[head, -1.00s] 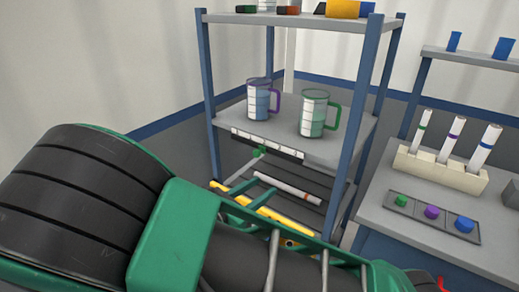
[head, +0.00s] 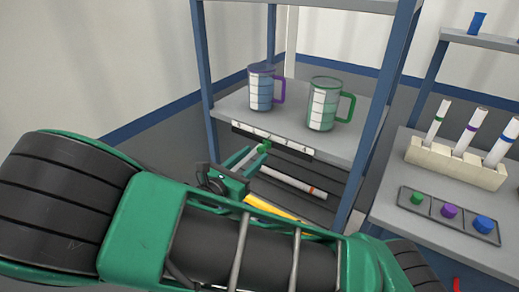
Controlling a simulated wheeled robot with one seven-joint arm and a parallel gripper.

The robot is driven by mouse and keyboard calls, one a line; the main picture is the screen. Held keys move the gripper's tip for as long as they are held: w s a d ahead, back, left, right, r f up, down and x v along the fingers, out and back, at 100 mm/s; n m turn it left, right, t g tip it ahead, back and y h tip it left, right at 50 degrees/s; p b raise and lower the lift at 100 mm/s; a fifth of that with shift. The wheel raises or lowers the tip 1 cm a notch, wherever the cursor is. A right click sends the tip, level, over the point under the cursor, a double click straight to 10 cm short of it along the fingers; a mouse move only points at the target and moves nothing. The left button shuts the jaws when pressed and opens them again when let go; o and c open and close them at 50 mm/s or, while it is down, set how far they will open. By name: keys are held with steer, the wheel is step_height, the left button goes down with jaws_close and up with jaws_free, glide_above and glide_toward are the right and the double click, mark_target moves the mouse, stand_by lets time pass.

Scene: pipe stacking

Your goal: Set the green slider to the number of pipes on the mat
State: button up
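The green slider (head: 265,146) sits on a dark strip with white number marks (head: 297,149) along the front edge of the shelf with the mugs. Some digits are too small to read surely. My gripper (head: 250,158) is just below and left of the slider, its fingers near it; contact and finger opening cannot be made out. Below, a dark slatted surface, likely the mat (head: 325,211), bears a white pipe with an orange band (head: 293,183). My arm hides part of this surface, so other pipes may be hidden.
A purple-handled mug (head: 261,90) and a green-handled mug (head: 323,104) stand on the shelf above the strip. A yellow object (head: 270,207) lies low behind my arm. Blue shelf posts flank this space. A right-hand table holds banded tubes in a rack (head: 456,166) and a three-button panel (head: 449,213).

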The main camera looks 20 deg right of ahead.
mark_target(260, 151)
steer(key=shift+x, duration=2.5)
